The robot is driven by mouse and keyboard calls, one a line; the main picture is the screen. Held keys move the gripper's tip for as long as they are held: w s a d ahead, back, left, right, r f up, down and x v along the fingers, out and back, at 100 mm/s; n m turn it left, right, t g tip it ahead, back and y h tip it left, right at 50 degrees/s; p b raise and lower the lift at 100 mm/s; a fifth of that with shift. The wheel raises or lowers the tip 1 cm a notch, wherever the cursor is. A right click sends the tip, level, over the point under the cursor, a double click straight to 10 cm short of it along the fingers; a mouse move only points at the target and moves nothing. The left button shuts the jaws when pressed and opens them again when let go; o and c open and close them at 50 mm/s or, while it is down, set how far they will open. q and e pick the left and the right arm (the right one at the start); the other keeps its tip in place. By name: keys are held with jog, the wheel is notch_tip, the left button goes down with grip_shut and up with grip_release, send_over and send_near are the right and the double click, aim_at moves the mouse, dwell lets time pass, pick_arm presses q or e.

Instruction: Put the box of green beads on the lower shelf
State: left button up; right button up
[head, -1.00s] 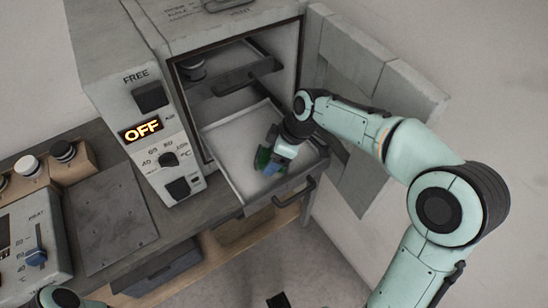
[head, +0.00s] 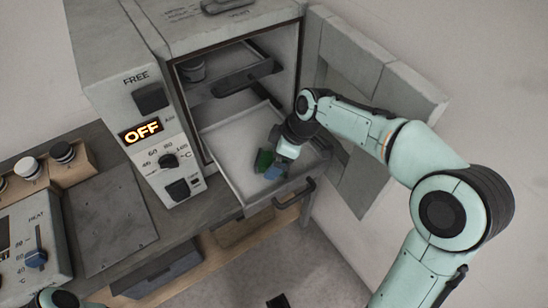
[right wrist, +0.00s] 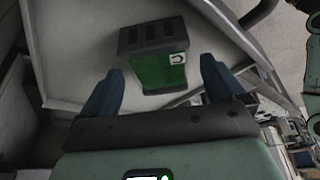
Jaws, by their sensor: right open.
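The box of green beads (right wrist: 160,70) has green sides and a dark slotted top. It rests on the pulled-out lower shelf (head: 226,150) of the oven, and it also shows in the head view (head: 263,160) beside my fingers. My right gripper (head: 276,170) is just above the shelf, near its front. In the right wrist view its two blue fingers (right wrist: 160,85) are spread, with the box just beyond them and a gap on both sides. My left gripper is out of view; only a bit of my left arm shows at the bottom left.
The oven's upper shelf (head: 236,78) is above, with a dark round container (head: 192,70) at its back left. The oven door (head: 368,100) stands open at the right. The lower shelf's handle (head: 296,192) sticks out in front. The panel reads OFF.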

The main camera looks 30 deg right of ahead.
jog(key=p+v, duration=0.1)
jog(key=v, duration=0.9)
jog(key=shift+r, duration=0.3)
jog(key=shift+s, duration=0.1)
